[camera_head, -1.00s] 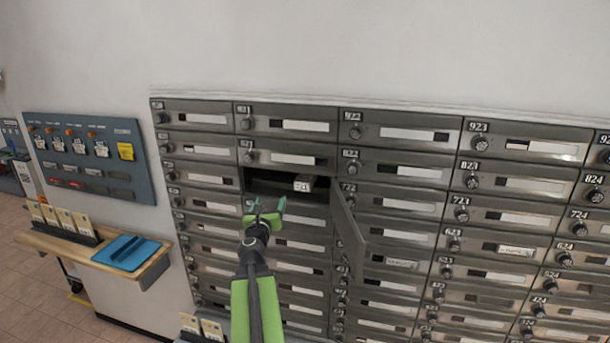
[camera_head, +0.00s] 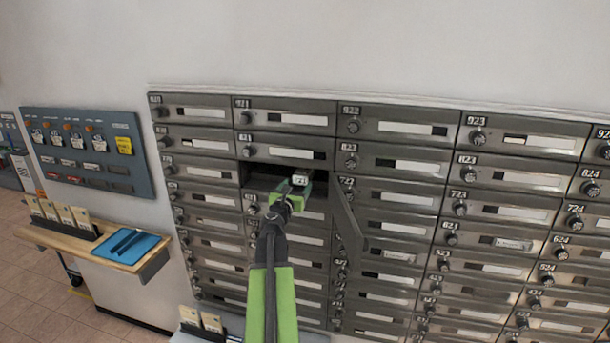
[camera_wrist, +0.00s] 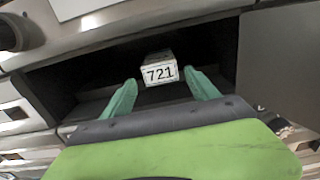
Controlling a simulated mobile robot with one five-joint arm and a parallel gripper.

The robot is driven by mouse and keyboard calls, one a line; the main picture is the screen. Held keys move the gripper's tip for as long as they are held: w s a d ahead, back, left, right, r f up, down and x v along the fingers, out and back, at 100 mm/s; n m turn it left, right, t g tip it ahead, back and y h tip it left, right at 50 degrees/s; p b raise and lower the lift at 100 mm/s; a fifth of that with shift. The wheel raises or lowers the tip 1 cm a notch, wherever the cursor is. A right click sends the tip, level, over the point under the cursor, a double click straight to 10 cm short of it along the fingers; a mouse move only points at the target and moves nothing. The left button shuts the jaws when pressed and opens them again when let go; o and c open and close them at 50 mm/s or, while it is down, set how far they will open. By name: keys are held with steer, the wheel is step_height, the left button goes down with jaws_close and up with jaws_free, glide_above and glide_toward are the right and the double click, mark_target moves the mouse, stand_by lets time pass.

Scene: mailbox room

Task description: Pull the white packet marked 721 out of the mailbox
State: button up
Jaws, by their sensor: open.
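The white packet marked 721 (camera_wrist: 160,73) lies inside the open mailbox (camera_wrist: 70,82), its labelled end facing out. In the head view the packet (camera_head: 300,180) shows just past my fingertips. My gripper (camera_wrist: 160,92) is open, with one green finger on each side and the packet's end between and slightly beyond the tips. In the head view my gripper (camera_head: 290,188) is at the mouth of the mailbox. I cannot tell whether either finger touches the packet. The rest of the packet's length is hidden in the dark compartment.
The mailbox door (camera_head: 346,225) hangs open on the right of the compartment; it also shows in the wrist view (camera_wrist: 282,60). Closed mailboxes with round knobs surround it. A wooden shelf (camera_head: 150,258) with a blue tray (camera_head: 128,245) stands at left.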

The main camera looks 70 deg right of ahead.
mark_target(300, 180)
steer(key=shift+w+d, duration=0.2)
steer(key=shift+d, duration=2.55)
steer(key=shift+c, duration=0.4)
steer(key=c, duration=1.1)
steer(key=shift+o, duration=0.2)
